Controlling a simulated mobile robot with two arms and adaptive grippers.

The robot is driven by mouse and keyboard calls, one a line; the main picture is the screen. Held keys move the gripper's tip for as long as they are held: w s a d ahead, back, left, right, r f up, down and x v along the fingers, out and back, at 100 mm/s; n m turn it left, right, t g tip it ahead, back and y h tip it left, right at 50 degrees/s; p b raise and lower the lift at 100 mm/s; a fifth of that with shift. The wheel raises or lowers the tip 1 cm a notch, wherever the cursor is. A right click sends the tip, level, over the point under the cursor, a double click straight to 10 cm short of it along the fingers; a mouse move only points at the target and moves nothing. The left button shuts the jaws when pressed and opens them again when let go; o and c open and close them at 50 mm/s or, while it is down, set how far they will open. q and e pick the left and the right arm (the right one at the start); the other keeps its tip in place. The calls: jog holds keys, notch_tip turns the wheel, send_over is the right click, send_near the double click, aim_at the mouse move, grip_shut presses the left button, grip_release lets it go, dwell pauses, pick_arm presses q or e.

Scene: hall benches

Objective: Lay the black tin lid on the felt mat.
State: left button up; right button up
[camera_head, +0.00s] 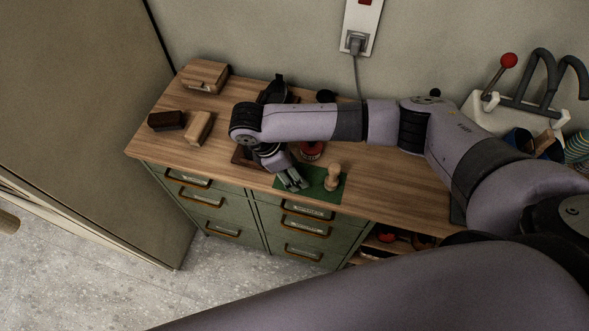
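The green felt mat (322,203) lies near the front edge of the wooden bench top. A wooden peg-shaped piece (333,177) stands upright on its right part. My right gripper (291,181) points down over the left part of the mat; its fingers look close together, but I cannot tell if they are open, shut or holding something. I cannot clearly make out the black tin lid. A small dark round thing (326,96) shows behind my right arm, too small to identify. My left gripper is not in view.
A red round item (311,150) is just behind the mat, partly covered by my arm. Wooden blocks (199,127) and a wooden box (204,76) are at the left. A black item (275,89) stands behind my wrist. A white rack (491,110) is at the right.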

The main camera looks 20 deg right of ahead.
jog(key=b+v, duration=0.1)
jog(key=v, duration=0.5)
jog(key=shift+w+a+r+b, duration=0.1)
jog(key=shift+a+r+b, duration=0.15)
jog(key=shift+r+b, duration=0.1)
jog(key=shift+p+v, duration=0.35)
jog(key=shift+v, duration=2)
jog(key=shift+d, duration=0.1)
